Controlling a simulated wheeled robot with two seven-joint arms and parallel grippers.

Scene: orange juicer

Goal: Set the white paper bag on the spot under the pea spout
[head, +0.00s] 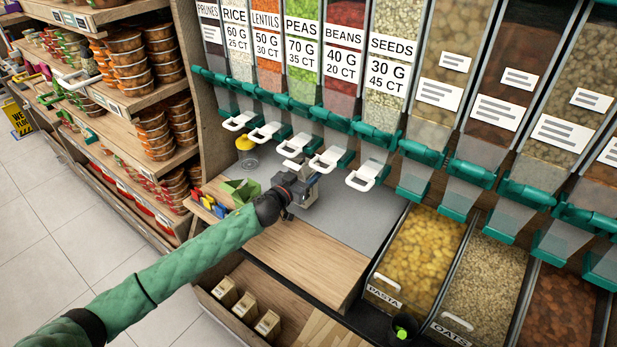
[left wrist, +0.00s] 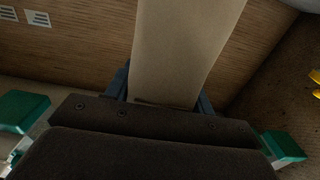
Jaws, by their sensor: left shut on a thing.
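My left gripper (head: 304,188) is low over the grey counter surface, just below the pea spout with its white handle (head: 291,146). In the left wrist view, a pale, off-white paper bag (left wrist: 183,50) stands between the gripper's blue-grey fingers, which are shut on it. I cannot tell whether the bag's base touches the counter. The peas dispenser (head: 300,90) is above, between lentils and beans. My right gripper is out of view.
Neighbouring spout handles hang close by, including lentils (head: 265,132) and beans (head: 330,160). A green open box (head: 238,191) and a yellow-topped item (head: 245,143) are left of the gripper. The wooden counter (head: 310,250) in front is clear. Bins of pasta (head: 418,250) and oats are at right.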

